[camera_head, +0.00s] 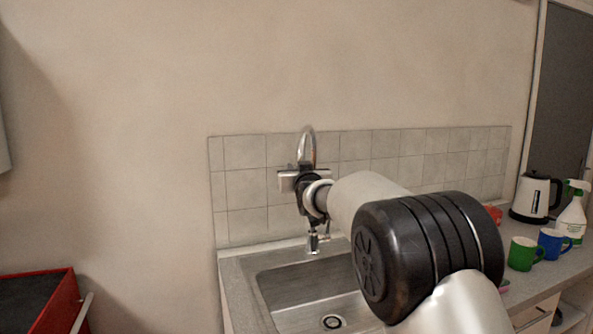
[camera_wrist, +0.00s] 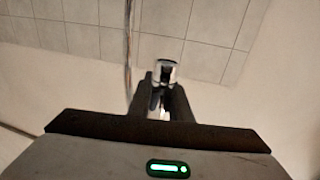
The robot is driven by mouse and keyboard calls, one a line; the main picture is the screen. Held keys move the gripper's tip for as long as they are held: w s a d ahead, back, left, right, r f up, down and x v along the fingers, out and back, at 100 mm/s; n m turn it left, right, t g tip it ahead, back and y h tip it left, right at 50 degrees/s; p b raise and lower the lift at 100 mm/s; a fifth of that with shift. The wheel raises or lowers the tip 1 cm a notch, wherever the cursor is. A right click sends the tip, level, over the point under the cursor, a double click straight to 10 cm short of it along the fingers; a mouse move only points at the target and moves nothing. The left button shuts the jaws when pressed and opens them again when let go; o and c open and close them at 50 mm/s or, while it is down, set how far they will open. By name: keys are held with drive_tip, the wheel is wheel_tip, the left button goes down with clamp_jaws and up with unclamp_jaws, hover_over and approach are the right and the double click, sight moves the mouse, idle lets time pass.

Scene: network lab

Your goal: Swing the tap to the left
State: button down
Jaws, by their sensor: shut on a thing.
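The chrome tap (camera_head: 307,146) stands at the back of the sink, its curved spout rising above my gripper and its base (camera_head: 313,243) showing below. My gripper (camera_head: 304,184) is at the tap's upright part and hides the middle of it. In the wrist view, my gripper's dark fingers (camera_wrist: 161,92) are closed around a chrome piece of the tap (camera_wrist: 165,72). A thin chrome length also runs up the picture just left of the fingers. The exact contact is hidden in the head view.
The steel sink basin (camera_head: 290,280) lies below my arm. On the counter at right are a green mug (camera_head: 522,254), a blue mug (camera_head: 551,243), a kettle (camera_head: 532,197) and a spray bottle (camera_head: 572,218). A tiled splashback (camera_head: 245,190) is close behind the tap. A red cabinet (camera_head: 55,305) stands lower left.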

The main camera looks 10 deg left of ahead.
drive_tip(key=shift+w+d+r, duration=0.1)
drive_tip(key=shift+d, duration=0.1)
drive_tip(key=c, duration=1.6)
unclamp_jaws()
drive_tip(key=shift+w, duration=0.1)
drive_tip(key=shift+c, duration=0.2)
drive_tip(key=b+v, duration=0.1)
drive_tip(key=v, duration=1.6)
drive_tip(key=shift+s+b, duration=0.3)
drive_tip(key=shift+c, duration=0.4)
